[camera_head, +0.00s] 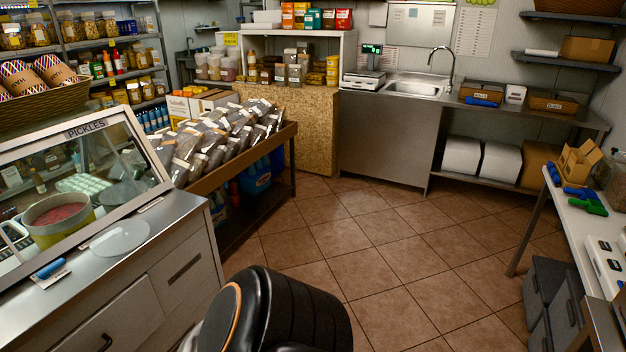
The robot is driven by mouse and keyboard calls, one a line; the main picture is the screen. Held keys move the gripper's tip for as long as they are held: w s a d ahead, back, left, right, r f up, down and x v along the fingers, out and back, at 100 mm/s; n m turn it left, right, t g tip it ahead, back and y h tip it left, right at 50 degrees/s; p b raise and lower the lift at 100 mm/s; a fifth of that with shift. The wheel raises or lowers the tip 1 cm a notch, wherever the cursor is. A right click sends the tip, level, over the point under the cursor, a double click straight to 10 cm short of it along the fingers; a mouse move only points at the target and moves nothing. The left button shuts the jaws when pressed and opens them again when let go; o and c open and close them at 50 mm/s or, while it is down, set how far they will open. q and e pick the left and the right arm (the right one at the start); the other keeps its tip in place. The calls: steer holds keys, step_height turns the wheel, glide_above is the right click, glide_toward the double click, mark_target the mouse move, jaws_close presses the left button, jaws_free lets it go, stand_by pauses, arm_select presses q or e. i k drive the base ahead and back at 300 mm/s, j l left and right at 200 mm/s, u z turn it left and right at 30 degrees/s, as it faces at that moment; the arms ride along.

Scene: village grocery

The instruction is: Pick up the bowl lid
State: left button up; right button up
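A round, pale translucent disc that looks like the bowl lid (120,238) lies flat on the steel counter (175,212) at the left, in front of the glass pickles case (112,150). A yellow-green bowl (62,232) with pinkish-red contents shows at the far left, seen at the case's glass. Neither of my grippers is in view. Only a black rounded part of my own body shows at the bottom middle, right of the counter.
A blue-handled tool (50,268) lies on the counter left of the lid. A wooden stand of bagged goods (215,140) is behind the counter. The tiled floor (420,250) is clear in the middle. A white table (592,222) stands at the right.

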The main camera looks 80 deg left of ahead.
mark_target(119, 239)
steer(key=u, duration=2.95)
